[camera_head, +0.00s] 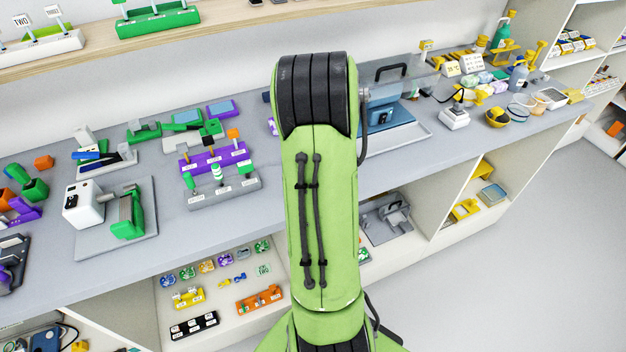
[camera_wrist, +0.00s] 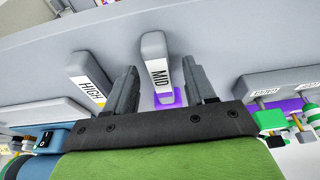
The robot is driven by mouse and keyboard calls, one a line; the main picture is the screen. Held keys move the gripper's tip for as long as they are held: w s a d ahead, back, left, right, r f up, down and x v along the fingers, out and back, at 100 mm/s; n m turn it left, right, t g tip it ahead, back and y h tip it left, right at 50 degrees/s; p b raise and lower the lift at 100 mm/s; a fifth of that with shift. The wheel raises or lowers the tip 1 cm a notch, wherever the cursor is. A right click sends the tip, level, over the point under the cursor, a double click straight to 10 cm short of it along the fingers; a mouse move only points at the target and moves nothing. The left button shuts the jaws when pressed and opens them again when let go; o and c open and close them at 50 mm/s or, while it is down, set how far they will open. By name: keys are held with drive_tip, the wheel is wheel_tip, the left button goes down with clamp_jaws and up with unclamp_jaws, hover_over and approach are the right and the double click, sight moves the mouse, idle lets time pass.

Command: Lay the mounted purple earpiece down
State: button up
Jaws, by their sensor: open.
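In the wrist view my gripper (camera_wrist: 160,64) is open, with its two dark fingers apart and nothing seen held between them. A grey block labelled MID (camera_wrist: 155,50) shows in the gap between the fingers, and a small purple piece (camera_wrist: 177,95) shows at its lower end, partly hidden by the block and my gripper. I cannot tell whether this is the mounted earpiece, or whether a finger touches it. A grey block labelled HIGH (camera_wrist: 88,80) is left of the left finger. In the head view my arm hides the gripper and the bench area around it.
In the head view a purple rack (camera_head: 208,161) and a grey labelled rack (camera_head: 236,188) stand left of my arm. A white device (camera_head: 83,205) and green holder (camera_head: 124,222) stand farther left. A blue case (camera_head: 388,116) is on the right. A shelf (camera_head: 240,22) runs above the bench.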

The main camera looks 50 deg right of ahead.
drive_tip(key=p+v, duration=0.2)
drive_tip(key=v, duration=1.3)
drive_tip(key=shift+r+p, duration=0.4)
